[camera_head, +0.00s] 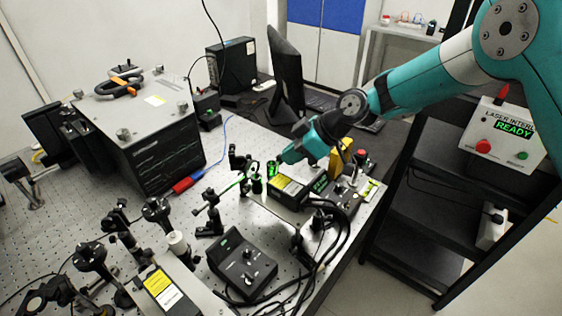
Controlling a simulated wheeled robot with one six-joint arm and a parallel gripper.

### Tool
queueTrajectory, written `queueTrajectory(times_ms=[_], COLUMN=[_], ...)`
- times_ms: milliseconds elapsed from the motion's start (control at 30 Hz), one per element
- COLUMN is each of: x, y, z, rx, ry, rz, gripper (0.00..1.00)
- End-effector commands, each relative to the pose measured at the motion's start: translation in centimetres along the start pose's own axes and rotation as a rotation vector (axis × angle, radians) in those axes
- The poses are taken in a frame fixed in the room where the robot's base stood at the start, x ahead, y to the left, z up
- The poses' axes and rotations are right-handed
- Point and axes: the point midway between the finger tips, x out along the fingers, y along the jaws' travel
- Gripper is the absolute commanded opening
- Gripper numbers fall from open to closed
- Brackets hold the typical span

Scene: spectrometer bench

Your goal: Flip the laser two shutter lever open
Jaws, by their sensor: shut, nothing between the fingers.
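My gripper (284,158) reaches in from the upper right and is shut and empty. Its fingertips are just above and behind the front end of a black laser box with a yellow label (288,186). Green light glows on small posts (271,168) at that end, close to my fingertips; I cannot tell if they touch. A second laser box with a yellow and white label (165,291) lies at the bottom of the view. No label tells which is laser two. The shutter lever is too small or hidden to make out.
A controller with knobs (243,264) and looped black cables stand in front of the glowing laser. Optics posts (208,213) stand to its left. A large metal box (160,130) is farther left. The interlock panel (503,136) at right reads READY. A monitor (286,75) stands behind.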

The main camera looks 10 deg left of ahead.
Motion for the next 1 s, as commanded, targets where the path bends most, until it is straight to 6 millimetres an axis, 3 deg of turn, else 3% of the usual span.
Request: queueTrajectory(times_ms=[667,1000], x=[0.1,1.0], y=[-0.1,-1.4], z=[0.0,-0.1], rx=[0.0,0.0], ry=[0.0,-0.002], rz=[0.0,-0.004], gripper=[0.0,0.0])
